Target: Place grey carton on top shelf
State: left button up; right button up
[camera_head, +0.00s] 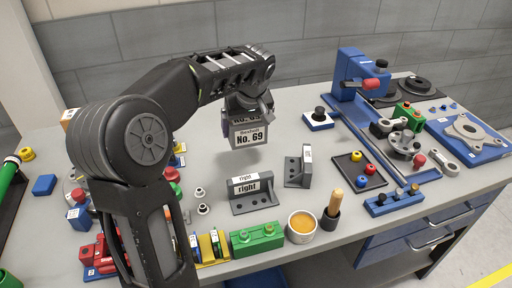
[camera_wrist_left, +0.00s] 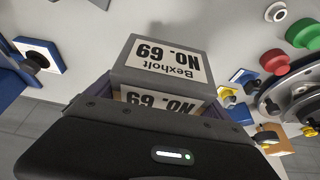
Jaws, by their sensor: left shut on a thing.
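The grey carton (camera_head: 250,134) has a white label reading "Bexholt No. 69". My left gripper (camera_head: 247,112) is shut on it from above and holds it upright over the middle of the grey workbench. The carton looks raised off the bench top. In the left wrist view the carton (camera_wrist_left: 165,72) shows upside down in front of the black gripper body (camera_wrist_left: 150,140), and its lower part in the picture is hidden by the gripper. No top shelf can be made out in these views. My right gripper is not in view.
Below the carton stand a grey bracket marked "right" (camera_head: 254,196) and another grey bracket (camera_head: 298,170). An orange-filled cup (camera_head: 301,227) and green block (camera_head: 257,240) line the front edge. A blue fixture (camera_head: 362,72) stands right. Bare bench (camera_head: 215,150) surrounds the carton.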

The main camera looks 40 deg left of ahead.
aim_at(246, 137)
pick_arm(q)
jog(key=shift+f, duration=1.85)
jog(key=shift+f, duration=1.85)
jog(key=shift+f, duration=0.25)
jog(key=o, duration=1.5)
jog(key=shift+r, duration=0.1)
jog(key=shift+c, duration=0.2)
